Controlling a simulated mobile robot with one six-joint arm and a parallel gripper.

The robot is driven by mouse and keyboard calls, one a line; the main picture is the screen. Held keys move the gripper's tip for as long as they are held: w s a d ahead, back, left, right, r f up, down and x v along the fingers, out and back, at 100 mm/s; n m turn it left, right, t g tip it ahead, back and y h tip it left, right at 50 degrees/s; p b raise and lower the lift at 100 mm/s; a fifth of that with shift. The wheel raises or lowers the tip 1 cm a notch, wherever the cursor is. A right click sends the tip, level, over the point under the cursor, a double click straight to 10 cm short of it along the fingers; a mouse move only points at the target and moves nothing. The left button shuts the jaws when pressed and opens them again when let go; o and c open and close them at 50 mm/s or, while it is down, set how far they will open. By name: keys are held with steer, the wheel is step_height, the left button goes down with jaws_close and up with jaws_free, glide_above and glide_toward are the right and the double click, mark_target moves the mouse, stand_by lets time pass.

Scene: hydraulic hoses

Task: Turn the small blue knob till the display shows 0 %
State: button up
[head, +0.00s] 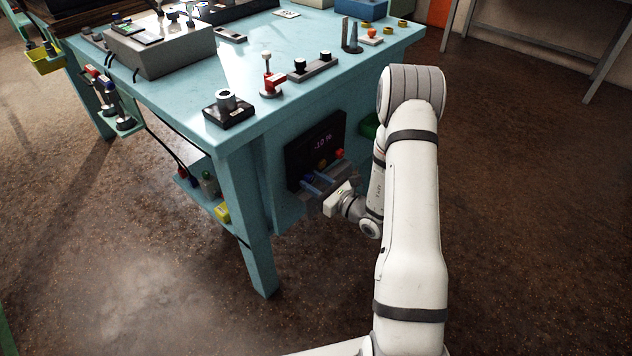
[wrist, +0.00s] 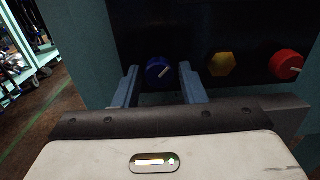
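The small blue knob (wrist: 158,70) with a white pointer line sits on a dark panel in the wrist view. The line points to the upper right. My gripper (wrist: 159,76) is open, one blue-grey finger on each side of the knob, with a narrow gap showing on both sides. How deep the fingertips reach along the knob I cannot tell. In the head view my gripper (head: 318,181) is at the lower part of the panel and largely covers the blue knob. The display (head: 322,143) on the dark panel appears to read -10 %.
A yellow hexagonal knob (wrist: 222,64) and a red round knob (wrist: 287,65) are to the right of the blue one. The panel hangs on the side of a light-blue workbench (head: 190,120) carrying several devices.

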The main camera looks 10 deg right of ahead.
steer(key=c, duration=0.6)
steer(key=shift+d, duration=0.2)
steer(key=shift+c, duration=0.2)
steer(key=shift+a, duration=0.1)
steer(key=shift+b, duration=0.3)
steer(key=n+b, duration=0.2)
steer(key=shift+f+n+b, duration=0.15)
steer(key=shift+n+b, duration=0.25)
steer(key=n+b, duration=0.3)
steer(key=b, duration=0.1)
steer(key=shift+n, duration=0.3)
steer(key=n+b, duration=0.3)
steer(key=b, duration=0.2)
steer(key=shift+n, duration=0.4)
steer(key=shift+n+b, duration=0.7)
steer(key=shift+r, duration=0.25)
